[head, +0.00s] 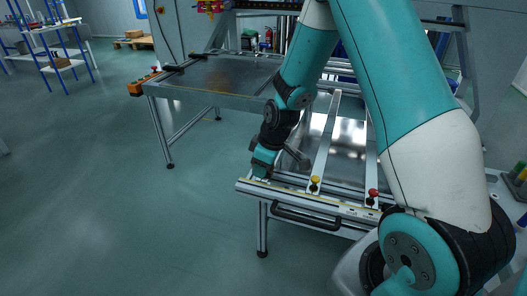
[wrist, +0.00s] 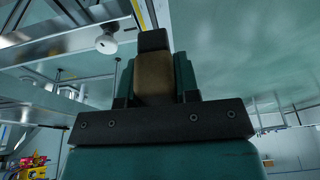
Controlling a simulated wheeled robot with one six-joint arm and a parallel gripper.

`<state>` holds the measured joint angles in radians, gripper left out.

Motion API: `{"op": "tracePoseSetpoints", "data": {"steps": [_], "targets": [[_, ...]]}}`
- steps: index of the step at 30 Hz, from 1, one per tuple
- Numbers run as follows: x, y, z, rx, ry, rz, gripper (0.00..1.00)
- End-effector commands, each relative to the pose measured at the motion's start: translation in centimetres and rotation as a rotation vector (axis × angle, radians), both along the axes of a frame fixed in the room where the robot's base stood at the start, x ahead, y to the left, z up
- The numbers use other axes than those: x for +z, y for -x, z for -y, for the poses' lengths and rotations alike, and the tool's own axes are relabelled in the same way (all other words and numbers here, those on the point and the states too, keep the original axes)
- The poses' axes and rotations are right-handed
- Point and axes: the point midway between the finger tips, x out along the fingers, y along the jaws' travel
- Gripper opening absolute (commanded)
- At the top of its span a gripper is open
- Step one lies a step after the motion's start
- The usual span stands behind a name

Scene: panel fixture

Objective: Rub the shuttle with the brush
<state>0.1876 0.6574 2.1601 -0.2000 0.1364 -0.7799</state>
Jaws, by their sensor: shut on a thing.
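My gripper (head: 262,162) points down at the left end of the fixture's front rail (head: 300,197), close to it; I cannot tell whether it touches. In the wrist view, my gripper (wrist: 154,78) is shut on a tan block with a dark end, which looks like the brush (wrist: 153,77). The brush is not clear in the head view, hidden by the gripper or too small. I cannot surely pick out the shuttle. A grey lever-like part (head: 297,157) sticks out beside my gripper, and a pale rounded part (wrist: 107,43) shows left of the brush in the wrist view.
Two crossbars with a yellow knob (head: 315,180) and a red knob (head: 373,193) stand right of my gripper. A black handle (head: 305,217) is on the fixture's front. A metal table (head: 215,78) stands behind.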

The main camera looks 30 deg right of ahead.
Motion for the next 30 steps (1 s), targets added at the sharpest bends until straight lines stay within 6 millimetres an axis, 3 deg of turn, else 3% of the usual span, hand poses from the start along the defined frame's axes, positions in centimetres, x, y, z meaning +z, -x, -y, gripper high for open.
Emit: {"op": "tracePoseSetpoints", "data": {"steps": [3, 9, 26, 30], "targets": [[1.6, -0.1, -0.1, 0.002, 0.001, 0.002, 0.07], [2.8, -0.1, -0.3, 0.006, 0.001, 0.002, 0.07], [2.8, -0.1, -0.3, 0.005, 0.0, 0.002, 0.07], [2.8, 0.4, -0.8, -0.071, 0.003, -0.008, 0.07]]}}
